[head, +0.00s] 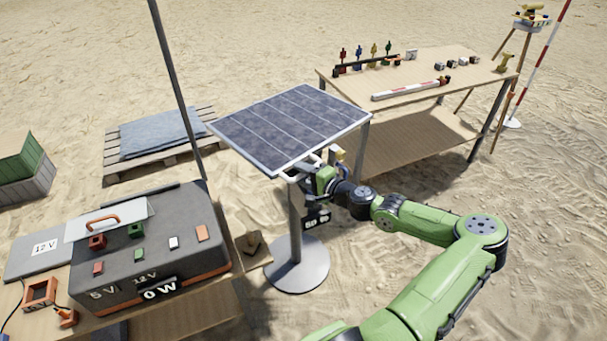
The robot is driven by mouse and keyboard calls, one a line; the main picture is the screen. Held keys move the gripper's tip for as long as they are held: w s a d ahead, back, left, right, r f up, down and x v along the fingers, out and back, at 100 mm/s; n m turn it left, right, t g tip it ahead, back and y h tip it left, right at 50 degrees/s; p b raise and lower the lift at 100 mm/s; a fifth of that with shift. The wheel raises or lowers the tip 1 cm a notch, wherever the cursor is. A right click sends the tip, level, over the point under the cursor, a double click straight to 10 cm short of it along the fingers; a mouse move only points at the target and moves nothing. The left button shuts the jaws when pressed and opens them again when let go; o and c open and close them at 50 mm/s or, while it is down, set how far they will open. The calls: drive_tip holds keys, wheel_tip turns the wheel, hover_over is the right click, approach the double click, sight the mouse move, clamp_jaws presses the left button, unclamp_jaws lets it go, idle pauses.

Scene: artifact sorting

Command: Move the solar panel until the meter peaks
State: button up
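The solar panel (291,124) is a dark blue, tilted panel with a pale frame, on a post with a round grey base (297,266). A small black tag with white characters hangs by the post; its text is too small to read surely. The meter (160,289) is a black display on the front of a grey case at the lower left and reads 0 W. My gripper (308,168) is at the panel's lower front edge, by a pale handle-like bar. Its fingers are too small and partly hidden, so I cannot tell whether they are closed on it.
The grey case (190,228) stands on a wooden table at the lower left, near a thin dark pole (172,75). A wooden table (467,66) with small tools stands behind right. A pallet (112,162) lies behind left. Open sand lies at right.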

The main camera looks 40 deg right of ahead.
clamp_jaws()
drive_tip(key=shift+r, duration=0.1)
drive_tip(key=r+p, duration=0.1)
drive_tip(key=p, duration=0.1)
drive_tip(key=shift+r+m+p, duration=0.35)
drive_tip(key=shift+r+m, duration=0.05)
drive_tip(key=shift+d+r+m+y+p, duration=0.35)
drive_tip(key=shift+r+m+p, duration=0.1)
drive_tip(key=shift+p, duration=0.3)
unclamp_jaws()
drive_tip(key=shift+f, duration=0.1)
